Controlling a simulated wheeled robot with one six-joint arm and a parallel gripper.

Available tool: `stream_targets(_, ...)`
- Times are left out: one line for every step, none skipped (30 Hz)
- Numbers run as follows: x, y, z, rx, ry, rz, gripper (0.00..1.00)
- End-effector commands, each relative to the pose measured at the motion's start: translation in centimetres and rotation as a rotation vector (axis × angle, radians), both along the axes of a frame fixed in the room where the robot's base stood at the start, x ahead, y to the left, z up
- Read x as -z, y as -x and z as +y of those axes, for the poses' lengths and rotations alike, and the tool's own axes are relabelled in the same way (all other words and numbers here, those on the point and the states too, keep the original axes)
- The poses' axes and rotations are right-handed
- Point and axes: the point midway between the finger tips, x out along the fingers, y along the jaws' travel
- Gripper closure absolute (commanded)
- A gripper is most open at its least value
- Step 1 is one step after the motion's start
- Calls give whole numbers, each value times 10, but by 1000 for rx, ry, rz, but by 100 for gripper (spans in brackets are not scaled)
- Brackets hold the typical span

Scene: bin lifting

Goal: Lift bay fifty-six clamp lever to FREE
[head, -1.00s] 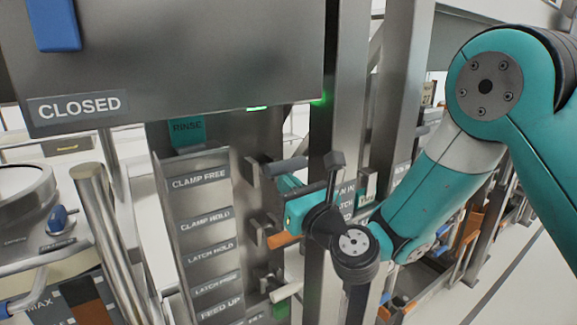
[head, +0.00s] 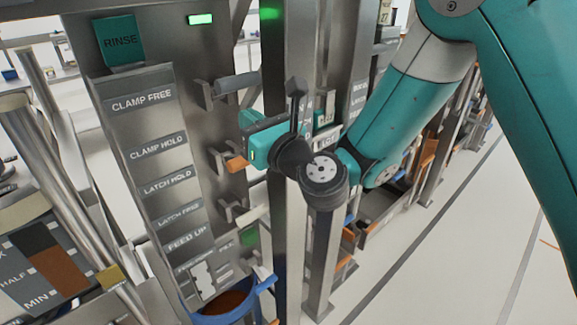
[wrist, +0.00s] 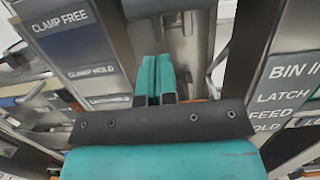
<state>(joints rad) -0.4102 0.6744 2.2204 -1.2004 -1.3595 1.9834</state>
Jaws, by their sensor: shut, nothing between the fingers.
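The clamp lever with its dark grey grip (head: 237,83) sticks out from the metal column, about level with the CLAMP FREE label (head: 142,102) and above the CLAMP HOLD label (head: 158,146). My gripper (head: 250,150) is just below the grip, its teal fingers closed together and empty. In the wrist view a dark bar (wrist: 165,7), which looks like that grip, crosses the top, beyond the shut fingers (wrist: 155,75). I see no contact between fingers and lever. My wrist hides part of the column's right side.
An orange lever (head: 237,163) sits right below my gripper, and a pale lever (head: 250,216) lower still. A steel post (head: 273,60) stands behind my wrist. A blue-rimmed bin (head: 225,315) is at the bottom. Open floor (head: 460,240) lies to the right.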

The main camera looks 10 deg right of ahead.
Motion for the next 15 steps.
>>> stream_targets(11, 6, -4, -1, -2, -3, 100)
stream_targets(11, 10, -7, 0, -2, -2, 100)
stream_targets(12, 15, -10, 0, -1, -3, 100)
stream_targets(14, 18, -13, 0, 0, -2, 100)
stream_targets(15, 22, -16, 0, 0, -2, 100)
stream_targets(16, 27, -21, 1, 0, -3, 100)
stream_targets(17, 31, -24, 2, -1, -2, 100)
stream_targets(18, 36, -27, 3, -1, -2, 100)
stream_targets(19, 41, -31, 3, -1, -3, 100)
stream_targets(20, 46, -34, 3, -1, -2, 100)
stream_targets(21, 51, -37, 2, -1, -3, 100)
stream_targets(22, 57, -41, 2, -1, -3, 100)
stream_targets(23, 61, -44, 3, -1, -2, 100)
stream_targets(21, 64, -46, 1, 0, -5, 100)
stream_targets(18, 67, -47, 0, 0, -7, 100)
